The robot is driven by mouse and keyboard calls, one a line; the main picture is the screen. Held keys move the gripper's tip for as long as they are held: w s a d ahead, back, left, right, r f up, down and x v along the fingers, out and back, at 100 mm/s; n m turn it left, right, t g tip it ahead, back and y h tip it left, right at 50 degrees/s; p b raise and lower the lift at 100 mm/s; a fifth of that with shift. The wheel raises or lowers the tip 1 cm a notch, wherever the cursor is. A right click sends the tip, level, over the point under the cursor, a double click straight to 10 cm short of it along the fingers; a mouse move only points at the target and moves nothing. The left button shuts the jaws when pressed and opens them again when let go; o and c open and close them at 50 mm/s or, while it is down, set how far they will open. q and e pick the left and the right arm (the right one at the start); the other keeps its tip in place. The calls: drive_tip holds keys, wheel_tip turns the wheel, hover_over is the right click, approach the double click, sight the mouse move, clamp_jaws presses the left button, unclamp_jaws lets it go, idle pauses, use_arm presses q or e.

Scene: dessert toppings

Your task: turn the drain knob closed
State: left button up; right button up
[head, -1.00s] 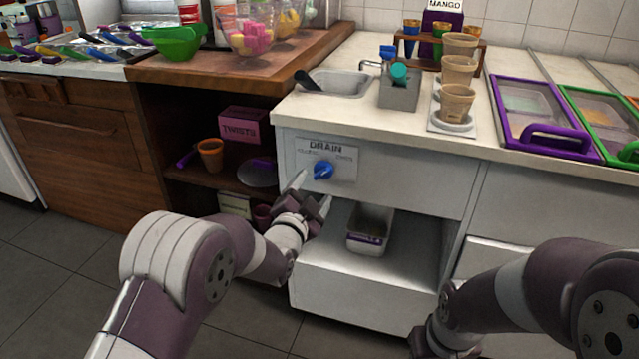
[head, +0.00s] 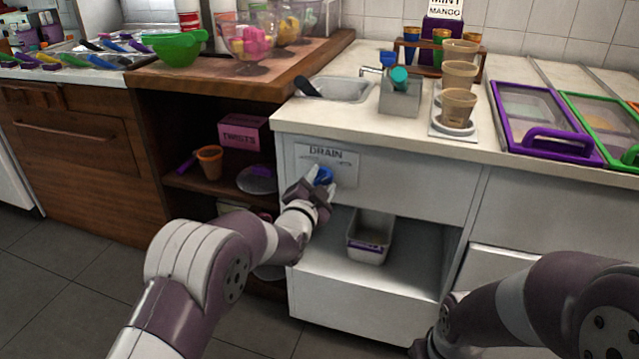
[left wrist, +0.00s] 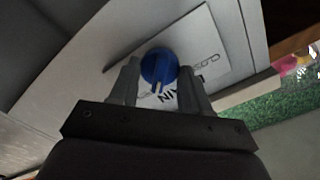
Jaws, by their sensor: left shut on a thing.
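The blue drain knob (head: 323,176) sits on a white plate marked DRAIN (head: 341,160) on the cabinet front below the sink. My left gripper (head: 319,180) is at the knob, with its fingers on either side of it, shut on it. In the left wrist view the knob (left wrist: 158,68) shows between the two fingertips (left wrist: 158,78), with a pale pointer mark on its face. Part of the plate's lettering is hidden by the gripper. My right arm (head: 540,300) comes in at the lower right; its fingertips are not clearly seen.
The sink (head: 340,88) is in the counter above the knob. A grey bin (head: 371,232) stands on the open shelf below. A brown shelf (head: 220,185) with an orange cup (head: 209,160) and a pink box (head: 243,132) is to the left.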

use_arm(q)
drive_tip(key=n, duration=0.5)
drive_tip(key=n+p, duration=0.1)
drive_tip(key=n, duration=0.3)
drive_tip(key=shift+n, duration=0.3)
drive_tip(key=n, duration=0.4)
drive_tip(key=shift+n+p, duration=0.4)
drive_tip(key=shift+n, duration=1.7)
drive_tip(key=shift+f, duration=0.1)
drive_tip(key=o, duration=1.1)
drive_tip(key=shift+c, duration=0.2)
